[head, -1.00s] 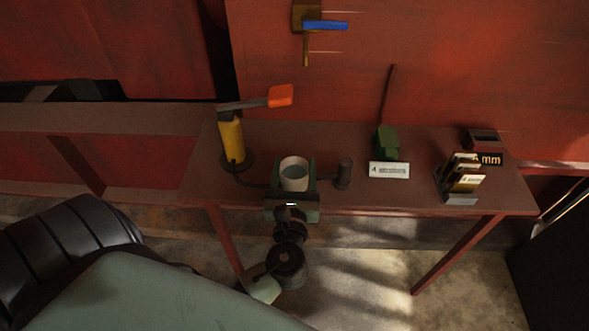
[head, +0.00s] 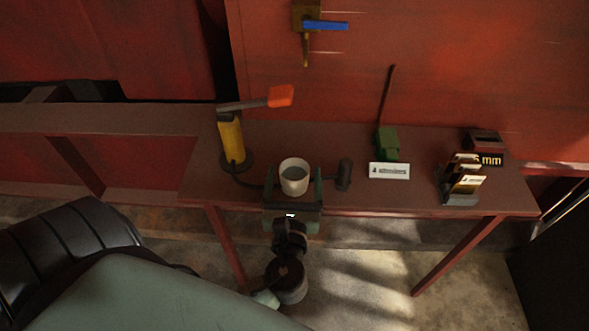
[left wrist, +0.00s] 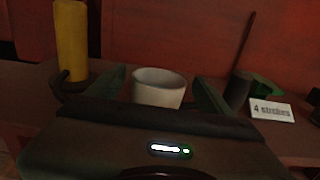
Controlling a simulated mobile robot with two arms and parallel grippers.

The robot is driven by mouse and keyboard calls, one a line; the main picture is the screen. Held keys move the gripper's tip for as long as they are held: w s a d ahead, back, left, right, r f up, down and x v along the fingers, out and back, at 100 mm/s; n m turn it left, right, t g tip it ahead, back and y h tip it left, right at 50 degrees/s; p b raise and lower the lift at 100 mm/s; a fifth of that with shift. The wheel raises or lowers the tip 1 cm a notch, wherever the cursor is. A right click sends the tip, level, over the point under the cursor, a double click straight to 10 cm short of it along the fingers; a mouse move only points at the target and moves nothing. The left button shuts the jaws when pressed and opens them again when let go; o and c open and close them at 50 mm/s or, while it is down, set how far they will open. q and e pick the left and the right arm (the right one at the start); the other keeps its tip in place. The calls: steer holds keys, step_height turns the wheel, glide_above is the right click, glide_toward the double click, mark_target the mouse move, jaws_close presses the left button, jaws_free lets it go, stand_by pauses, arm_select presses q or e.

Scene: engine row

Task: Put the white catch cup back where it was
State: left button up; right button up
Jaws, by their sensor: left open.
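The white catch cup (head: 294,180) stands upright on the table near its front edge, with greyish contents or a grey inside showing. It also shows in the left wrist view (left wrist: 158,90), just beyond my gripper body. My left gripper (head: 294,184) is open, one green finger on each side of the cup at its near side. In the left wrist view the fingers (left wrist: 160,90) stand apart to the left and right of the cup, with gaps visible. My right gripper is not in view.
A yellow pump (head: 231,140) with an orange-ended lever stands left of the cup; a dark nozzle piece (head: 345,174) stands close on its right. Further right are a green item (head: 387,144), a white "4 strokes" sign (head: 389,171) and a card holder (head: 464,185).

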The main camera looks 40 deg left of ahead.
arm_select(q)
steer(key=b+v, duration=0.1)
steer(key=v, duration=0.9)
step_height(320, 180, down, 32)
steer(key=s+d+n+g+h, duration=0.3)
steer(key=n+g+h, duration=0.3)
steer(key=s+a+f+n+g+h, duration=0.1)
steer(key=s+f+n+g, duration=0.3)
steer(key=s+f+n, duration=0.6)
steer(key=s+a+f+n+g+h, duration=0.2)
steer(key=s+a+f+n+g, duration=0.1)
steer(key=s+f+n, duration=0.8)
step_height(320, 180, down, 3)
steer(key=s+g, duration=0.1)
steer(key=s, duration=0.1)
steer(key=shift+s+a+f, duration=0.2)
steer(key=shift+s+a, duration=0.1)
steer(key=shift+s, duration=0.1)
step_height(320, 180, up, 4)
steer(key=p, duration=0.3)
steer(key=shift+f, duration=0.2)
